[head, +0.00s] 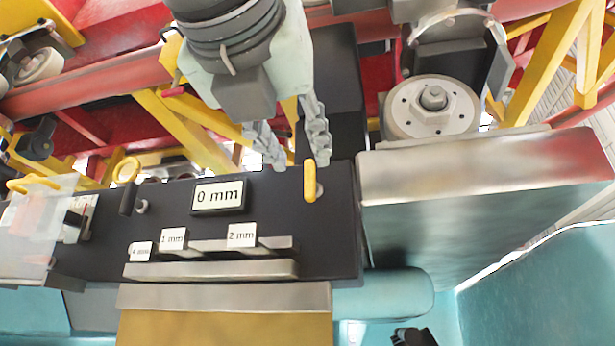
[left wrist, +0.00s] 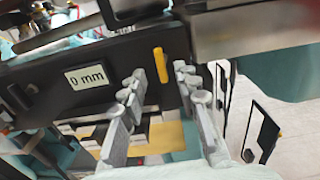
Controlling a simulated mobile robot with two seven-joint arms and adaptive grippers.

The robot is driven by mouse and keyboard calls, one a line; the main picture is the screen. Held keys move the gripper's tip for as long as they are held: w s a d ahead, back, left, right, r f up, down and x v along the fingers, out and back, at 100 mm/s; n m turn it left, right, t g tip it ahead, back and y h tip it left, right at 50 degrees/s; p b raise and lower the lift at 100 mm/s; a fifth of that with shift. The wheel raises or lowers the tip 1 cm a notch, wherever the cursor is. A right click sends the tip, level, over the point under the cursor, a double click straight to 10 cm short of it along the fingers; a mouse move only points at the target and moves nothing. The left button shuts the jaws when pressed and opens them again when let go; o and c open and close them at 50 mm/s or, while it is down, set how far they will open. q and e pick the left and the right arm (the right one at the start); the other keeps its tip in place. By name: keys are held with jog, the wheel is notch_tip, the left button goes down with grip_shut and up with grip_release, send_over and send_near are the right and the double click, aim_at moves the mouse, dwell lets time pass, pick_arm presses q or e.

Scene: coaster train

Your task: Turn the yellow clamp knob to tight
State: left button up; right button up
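The yellow clamp knob (head: 310,181) is a slim upright bar on the right end of a black panel (head: 330,240). It also shows in the left wrist view (left wrist: 160,64), upright, between the two finger lines. My left gripper (head: 293,150) comes from above, with its fingers spread and nothing between them. In the head view its tips are just above and left of the knob. I cannot tell how far the tips are from the knob in depth; no contact shows. My right gripper is in neither view.
A display reading "0 mm" (head: 219,196) and small labelled plates (head: 242,235) sit left of the knob. A large metal block (head: 480,175) stands close on the right. Yellow and red track framing lies behind.

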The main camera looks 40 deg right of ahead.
aim_at(308, 173)
pick_arm(q)
jog(key=p+x, duration=0.1)
jog(key=x, duration=0.5)
jog(key=shift+w+d+p, duration=0.2)
jog(key=shift+d+p, duration=0.1)
jog(key=shift+p, duration=0.05)
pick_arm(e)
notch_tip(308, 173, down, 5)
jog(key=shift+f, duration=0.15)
pick_arm(q)
grip_shut()
